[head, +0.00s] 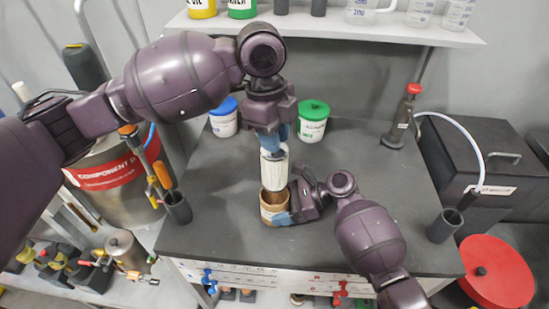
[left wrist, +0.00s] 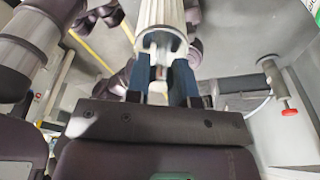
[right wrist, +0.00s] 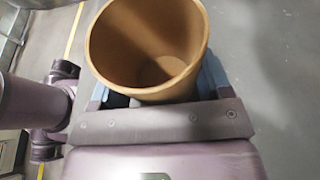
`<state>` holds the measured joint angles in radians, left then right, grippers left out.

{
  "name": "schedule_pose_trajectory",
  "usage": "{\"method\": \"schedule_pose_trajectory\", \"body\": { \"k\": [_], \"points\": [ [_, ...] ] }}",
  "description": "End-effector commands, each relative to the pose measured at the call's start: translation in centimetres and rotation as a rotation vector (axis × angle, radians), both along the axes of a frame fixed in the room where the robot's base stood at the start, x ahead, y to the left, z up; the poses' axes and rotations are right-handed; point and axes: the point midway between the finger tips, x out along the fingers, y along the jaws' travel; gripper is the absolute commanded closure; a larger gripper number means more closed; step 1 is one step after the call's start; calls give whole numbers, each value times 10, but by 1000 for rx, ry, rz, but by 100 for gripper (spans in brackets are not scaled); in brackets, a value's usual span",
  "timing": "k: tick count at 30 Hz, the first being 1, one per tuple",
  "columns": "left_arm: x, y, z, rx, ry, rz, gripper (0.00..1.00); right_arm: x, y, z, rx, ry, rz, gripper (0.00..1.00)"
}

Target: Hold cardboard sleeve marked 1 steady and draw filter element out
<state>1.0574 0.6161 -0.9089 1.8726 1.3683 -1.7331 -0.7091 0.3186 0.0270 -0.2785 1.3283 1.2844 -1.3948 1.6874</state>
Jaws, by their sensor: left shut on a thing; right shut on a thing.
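The white pleated filter element (head: 273,170) hangs upright from my left gripper (head: 272,135). The gripper is shut on the narrow fitting at its end, and the element also shows in the left wrist view (left wrist: 163,18). The brown cardboard sleeve (head: 273,206) stands on the dark bench top, with a pale label on its side; I cannot read its mark. My right gripper (head: 286,212) is shut around the sleeve from the right. In the right wrist view the sleeve (right wrist: 150,45) shows an open mouth and an empty inside. The filter's lower end overlaps its mouth in the head view.
A blue-lidded tub (head: 223,118) and a green-lidded tub (head: 313,122) stand behind. A dark cup (head: 177,208) is at the left edge, another (head: 443,226) at the right. A red-topped stand (head: 402,112) is at the back right.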

Motion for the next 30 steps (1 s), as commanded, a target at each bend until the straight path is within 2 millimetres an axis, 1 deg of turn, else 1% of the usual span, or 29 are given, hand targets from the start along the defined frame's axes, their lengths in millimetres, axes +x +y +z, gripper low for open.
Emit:
{"method": "schedule_pose_trajectory", "body": {
  "k": [1,3,6,9,14,21,22,24,27,30],
  "points": [
    [1,0,11,-1,-3,-2,100,0,0,0,0,0,0,57],
    [0,0,22,0,-2,-2,100,0,0,0,0,0,0,57],
    [1,0,35,-1,-2,0,100,0,0,0,0,0,0,57],
    [0,0,44,0,-1,0,100,0,0,0,0,0,0,57],
    [0,0,49,0,0,0,100,0,0,0,0,0,0,57],
    [0,0,49,0,0,0,100,0,0,0,0,0,0,57],
    [0,0,49,0,0,0,100,0,0,0,0,0,0,24],
    [0,0,49,0,0,0,100,0,0,0,0,0,0,13],
    [0,0,49,0,0,0,100,0,0,0,0,0,0,0],
    [0,0,49,0,0,0,100,0,0,0,0,0,0,0]
  ]
}}
